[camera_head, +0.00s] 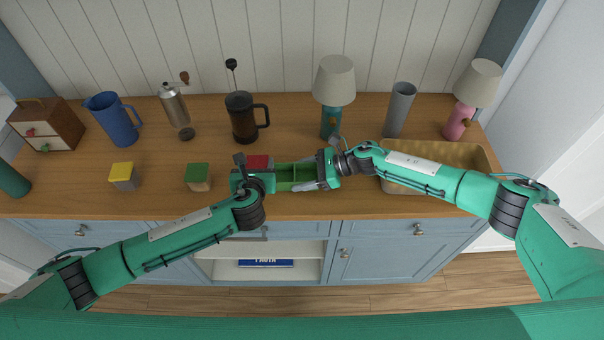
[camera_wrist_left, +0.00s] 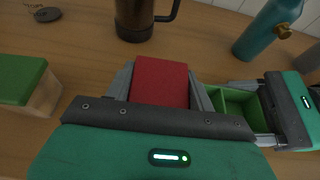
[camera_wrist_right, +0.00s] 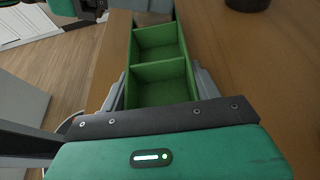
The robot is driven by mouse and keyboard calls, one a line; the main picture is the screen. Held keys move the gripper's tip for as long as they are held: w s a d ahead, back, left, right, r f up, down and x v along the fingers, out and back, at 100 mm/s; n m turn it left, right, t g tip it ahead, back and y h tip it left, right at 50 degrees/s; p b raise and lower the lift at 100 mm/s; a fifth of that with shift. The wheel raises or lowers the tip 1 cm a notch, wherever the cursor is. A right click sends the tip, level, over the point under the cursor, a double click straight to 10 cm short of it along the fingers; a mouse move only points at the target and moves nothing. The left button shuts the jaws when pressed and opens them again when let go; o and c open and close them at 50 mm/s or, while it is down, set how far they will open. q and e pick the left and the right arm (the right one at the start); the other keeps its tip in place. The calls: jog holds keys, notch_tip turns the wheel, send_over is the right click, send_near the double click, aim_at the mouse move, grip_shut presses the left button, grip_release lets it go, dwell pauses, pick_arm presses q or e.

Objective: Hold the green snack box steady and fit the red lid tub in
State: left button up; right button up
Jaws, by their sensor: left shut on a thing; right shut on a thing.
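The green snack box (camera_head: 297,172) is on the counter near its front edge, with dividers and empty compartments in the right wrist view (camera_wrist_right: 160,88). My right gripper (camera_head: 312,174) is shut on its right end, fingers on both long sides. The red lid tub (camera_head: 258,161) is between the fingers of my left gripper (camera_head: 256,170), shut on it. Its red top shows in the left wrist view (camera_wrist_left: 160,82), with the box (camera_wrist_left: 240,106) just right of it. The tub is at the box's left end. Whether it sits inside or above is hidden by my gripper.
A green-topped block (camera_head: 198,177) and a yellow-topped block (camera_head: 123,175) stand to the left. A tan bin (camera_head: 455,154) is at the right, by my right arm. A French press (camera_head: 243,118) and a teal lamp (camera_head: 331,119) stand behind. Counter between the blocks is clear.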

pick_arm(q)
jog(key=shift+f, duration=0.6)
jog(key=o, duration=1.1)
jog(key=shift+s, duration=0.1)
pick_arm(e)
jog(key=o, duration=1.1)
pick_arm(q)
jog(key=v, duration=1.1)
jog(key=shift+s+r, duration=0.2)
jog(key=shift+s, duration=0.15)
pick_arm(e)
jog(key=v, duration=1.2)
jog(key=shift+d, duration=0.1)
